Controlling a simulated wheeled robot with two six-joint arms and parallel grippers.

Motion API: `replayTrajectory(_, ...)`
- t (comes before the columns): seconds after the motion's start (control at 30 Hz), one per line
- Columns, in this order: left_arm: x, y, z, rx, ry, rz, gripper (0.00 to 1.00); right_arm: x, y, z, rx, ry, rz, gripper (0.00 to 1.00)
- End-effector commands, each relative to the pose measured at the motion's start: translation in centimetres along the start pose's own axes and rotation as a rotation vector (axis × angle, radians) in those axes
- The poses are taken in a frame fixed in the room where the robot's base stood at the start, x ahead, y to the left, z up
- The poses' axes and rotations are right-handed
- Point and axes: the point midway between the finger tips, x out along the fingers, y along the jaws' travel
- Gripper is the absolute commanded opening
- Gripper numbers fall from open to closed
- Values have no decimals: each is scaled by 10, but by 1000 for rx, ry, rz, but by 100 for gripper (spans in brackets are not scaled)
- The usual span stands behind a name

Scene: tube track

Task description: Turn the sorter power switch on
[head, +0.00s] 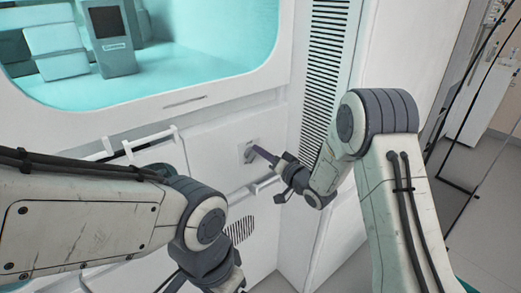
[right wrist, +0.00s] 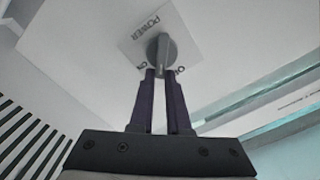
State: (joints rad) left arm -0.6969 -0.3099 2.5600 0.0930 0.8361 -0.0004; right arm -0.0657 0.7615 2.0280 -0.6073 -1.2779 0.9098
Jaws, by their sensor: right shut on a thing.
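The sorter power switch (head: 246,151) is a small grey plate with a knob on the white front panel, below the window. In the right wrist view the grey rotary knob (right wrist: 161,50) sits on a light plate marked POWER, with ON on one side and a partly hidden label starting with O on the other. My right gripper (right wrist: 162,76) has its two dark purple fingers close around the knob's lever, shut on it. The lever lies between the two labels in this view. My left arm crosses the lower left of the head view; its fingers are not visible.
The white sorter cabinet (head: 100,112) has a teal-lit window above. A white rail handle (head: 150,139) sticks out left of the switch. A black slatted vent (head: 325,60) is to the right. Open floor and a glass partition lie at far right.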

Motion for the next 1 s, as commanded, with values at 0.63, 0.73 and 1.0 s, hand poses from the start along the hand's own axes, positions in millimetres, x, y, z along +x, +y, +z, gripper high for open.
replayTrajectory(0.63,-24,2,-1,0,0,0,89,0,14,3,596,1,2,0)
replayTrajectory(0.73,-27,2,-2,0,0,0,89,0,16,4,670,1,3,0)
replayTrajectory(1.0,-32,2,-2,0,0,0,89,-1,19,7,813,2,2,0)
